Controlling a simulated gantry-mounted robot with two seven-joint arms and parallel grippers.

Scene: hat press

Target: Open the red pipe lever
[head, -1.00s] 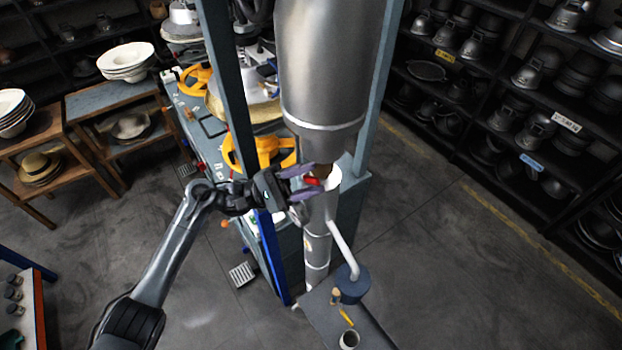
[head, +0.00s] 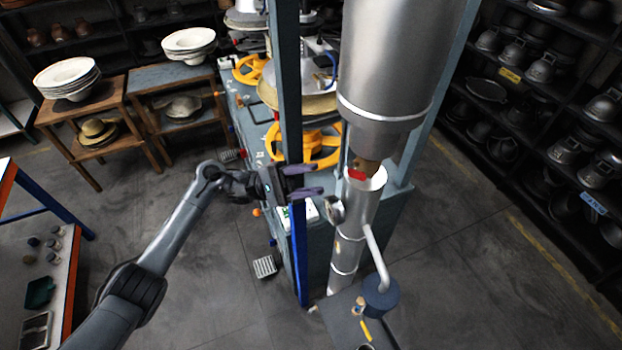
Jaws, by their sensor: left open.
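The red pipe lever (head: 356,174) shows as a short red piece at a brass-coloured fitting (head: 366,163), between the big steel cylinder (head: 395,60) and the lower silver pipe (head: 352,225). My left gripper (head: 312,182) is open and empty, with its purple-grey fingers pointing right toward the lever. A gap shows in the picture between the fingertips and the lever. The far side of the lever is hidden. My right gripper is not in view.
A blue-grey upright post (head: 288,90) stands close by the left gripper. A round gauge (head: 336,209) sits beside the pipe below the fingers. Yellow handwheels (head: 310,147) are behind the post. A side pipe (head: 377,258) runs down to a dark blue cylinder (head: 381,295).

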